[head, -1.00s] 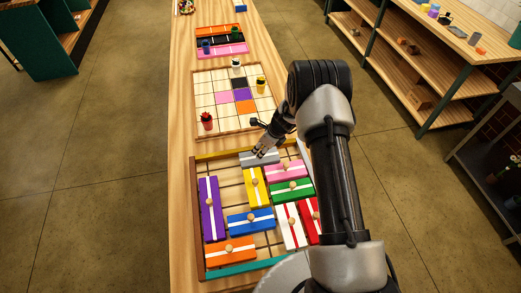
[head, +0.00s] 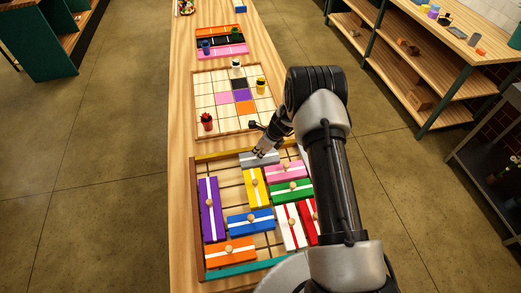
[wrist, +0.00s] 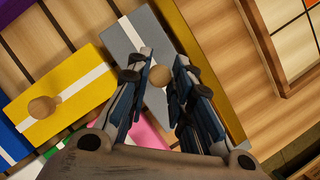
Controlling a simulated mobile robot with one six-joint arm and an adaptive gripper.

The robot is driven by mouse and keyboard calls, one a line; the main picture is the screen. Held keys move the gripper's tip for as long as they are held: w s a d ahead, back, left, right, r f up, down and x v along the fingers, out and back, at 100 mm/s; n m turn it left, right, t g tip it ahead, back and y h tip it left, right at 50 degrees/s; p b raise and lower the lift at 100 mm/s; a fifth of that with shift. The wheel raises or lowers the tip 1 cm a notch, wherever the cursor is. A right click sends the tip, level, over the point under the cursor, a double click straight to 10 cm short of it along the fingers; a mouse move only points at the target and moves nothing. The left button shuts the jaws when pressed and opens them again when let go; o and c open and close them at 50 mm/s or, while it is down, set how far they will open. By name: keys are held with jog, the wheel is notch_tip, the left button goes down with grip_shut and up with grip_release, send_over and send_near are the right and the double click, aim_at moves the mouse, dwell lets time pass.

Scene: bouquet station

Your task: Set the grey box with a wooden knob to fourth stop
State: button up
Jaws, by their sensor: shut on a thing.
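The grey box (head: 248,160) with a white stripe lies at the far end of the sliding-block tray (head: 195,215), along its yellow edge. In the wrist view the grey box (wrist: 122,40) runs between my fingers, and its round wooden knob (wrist: 160,75) sits between the fingertips. My gripper (head: 262,152) is shut on that knob; it also shows in the wrist view (wrist: 160,80). My fingers hide part of the box.
A yellow block (head: 256,188) lies just nearer than the grey box, with a pink block (head: 280,172) to its right. A purple block (head: 212,210) stands at the left. Bare slots show left of the grey box. A gridded board (head: 205,95) with small pots lies beyond the tray.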

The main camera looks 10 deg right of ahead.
grip_shut()
jog(key=a+p, duration=0.2)
jog(key=a, duration=1.6)
jog(key=o, duration=0.8)
grip_release()
jog(key=shift+a, duration=0.2)
jog(key=shift+o, duration=0.3)
jog(key=shift+d, duration=0.1)
jog(key=v, duration=1.2)
